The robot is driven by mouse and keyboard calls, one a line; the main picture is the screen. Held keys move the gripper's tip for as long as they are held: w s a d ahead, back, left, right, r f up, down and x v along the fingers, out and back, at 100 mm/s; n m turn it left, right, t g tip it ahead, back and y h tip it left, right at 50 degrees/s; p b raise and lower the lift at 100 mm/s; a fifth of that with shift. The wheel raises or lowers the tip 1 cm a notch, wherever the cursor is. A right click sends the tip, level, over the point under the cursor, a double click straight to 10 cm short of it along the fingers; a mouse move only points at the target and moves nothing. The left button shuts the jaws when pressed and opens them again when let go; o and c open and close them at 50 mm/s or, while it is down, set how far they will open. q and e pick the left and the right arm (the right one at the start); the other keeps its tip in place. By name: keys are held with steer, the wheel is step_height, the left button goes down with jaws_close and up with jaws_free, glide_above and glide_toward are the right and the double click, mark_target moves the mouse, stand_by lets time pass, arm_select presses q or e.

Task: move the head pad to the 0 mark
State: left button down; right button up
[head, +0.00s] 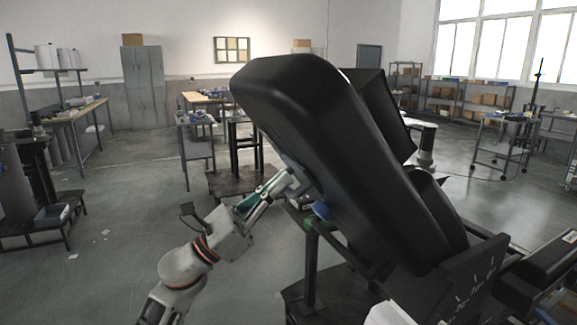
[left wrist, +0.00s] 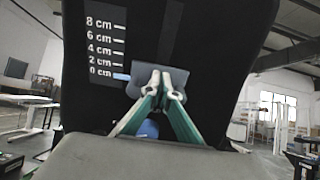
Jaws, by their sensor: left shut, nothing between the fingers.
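A large black padded cushion (head: 310,120), which seems to be the head pad, slants across the middle of the head view. In the left wrist view a black panel (left wrist: 215,50) carries a white scale (left wrist: 105,48) from 0 to 8 cm. A grey plate (left wrist: 178,77) sits low on this panel, and a small blue pointer (left wrist: 121,77) at its left is level with or very near the 0 cm line. My left gripper (head: 288,182) is shut and empty, its fingertips (left wrist: 166,82) in front of the grey plate. Contact is unclear. My right gripper is out of view.
A dark post with a green knob (head: 310,224) stands below the cushion. A black panel with white marks (head: 470,285) is at lower right. Workbenches (head: 75,115) and shelves (head: 440,98) stand farther back. The floor at left is mostly clear.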

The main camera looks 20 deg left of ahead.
arm_select(q)
steer(key=shift+r, duration=0.1)
steer(key=shift+s+a+r+p, duration=0.3)
steer(key=shift+s+r+p, duration=0.1)
steer(key=shift+r, duration=0.2)
steer(key=b+v, duration=0.6)
steer(key=v, duration=0.3)
stand_by(0.7)
stand_by(0.7)
